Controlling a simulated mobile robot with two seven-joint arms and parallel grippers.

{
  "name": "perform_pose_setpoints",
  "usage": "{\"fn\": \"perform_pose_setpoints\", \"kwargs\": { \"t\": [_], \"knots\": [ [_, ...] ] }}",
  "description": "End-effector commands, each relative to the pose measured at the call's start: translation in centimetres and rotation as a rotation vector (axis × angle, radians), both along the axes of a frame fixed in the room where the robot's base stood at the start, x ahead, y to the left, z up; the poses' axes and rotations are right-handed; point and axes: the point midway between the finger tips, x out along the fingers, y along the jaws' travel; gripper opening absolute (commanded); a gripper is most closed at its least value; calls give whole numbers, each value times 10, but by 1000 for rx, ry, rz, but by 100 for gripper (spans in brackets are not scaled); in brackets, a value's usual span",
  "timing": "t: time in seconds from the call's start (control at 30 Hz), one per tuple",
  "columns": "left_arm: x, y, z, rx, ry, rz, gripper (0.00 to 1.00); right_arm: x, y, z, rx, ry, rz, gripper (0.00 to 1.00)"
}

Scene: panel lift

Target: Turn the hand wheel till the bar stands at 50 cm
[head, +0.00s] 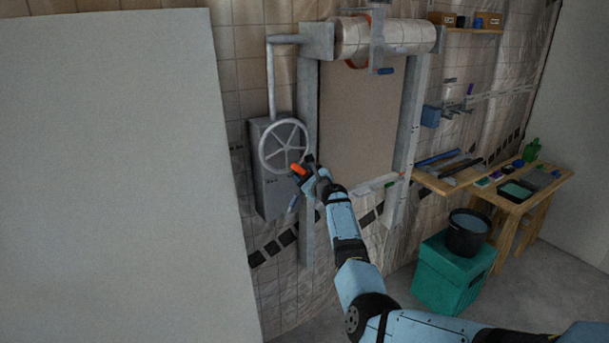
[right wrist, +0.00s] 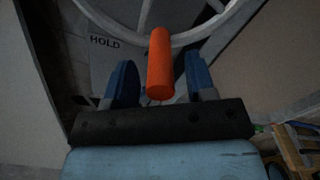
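The pale spoked hand wheel (head: 284,146) is on the front of a grey box (head: 266,190) on the tiled wall. Its orange handle (head: 299,169) is at the wheel's lower right; the handle also shows in the right wrist view (right wrist: 160,60). My right gripper (head: 305,173) is at the handle. In the right wrist view its two blue fingers stand on either side of the handle, with a gap on both sides. The pale bar (head: 377,186) is at the bottom of the brown panel (head: 358,122), between two grey posts. Its height cannot be read. My left gripper is out of view.
A large white board (head: 115,180) fills the left side. The word HOLD shows on the box in the right wrist view.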

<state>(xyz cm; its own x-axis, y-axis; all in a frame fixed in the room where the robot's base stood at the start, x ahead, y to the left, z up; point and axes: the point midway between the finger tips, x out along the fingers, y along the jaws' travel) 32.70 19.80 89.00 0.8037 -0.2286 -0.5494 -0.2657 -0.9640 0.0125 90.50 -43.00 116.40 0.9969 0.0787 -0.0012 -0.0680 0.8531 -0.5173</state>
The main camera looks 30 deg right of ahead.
Motion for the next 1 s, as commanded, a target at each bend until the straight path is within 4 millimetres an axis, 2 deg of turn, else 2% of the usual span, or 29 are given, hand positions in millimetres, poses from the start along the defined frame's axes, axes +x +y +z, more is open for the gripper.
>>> {"fn": "perform_pose_setpoints", "kwargs": {
  "t": [0.23, 0.37, 0.57, 0.8, 1.0],
  "knots": [
    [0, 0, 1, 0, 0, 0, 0, -3, 0, 1, -1, -1, -1, 51],
    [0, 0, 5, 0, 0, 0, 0, -15, -1, 1, -1, -1, 0, 51],
    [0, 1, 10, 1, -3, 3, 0, -54, -4, 0, -2, -1, -2, 51],
    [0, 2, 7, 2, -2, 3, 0, -106, -8, -1, -3, -1, -1, 51],
    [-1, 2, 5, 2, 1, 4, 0, -131, -10, 0, 0, -1, 0, 51]
  ]
}}
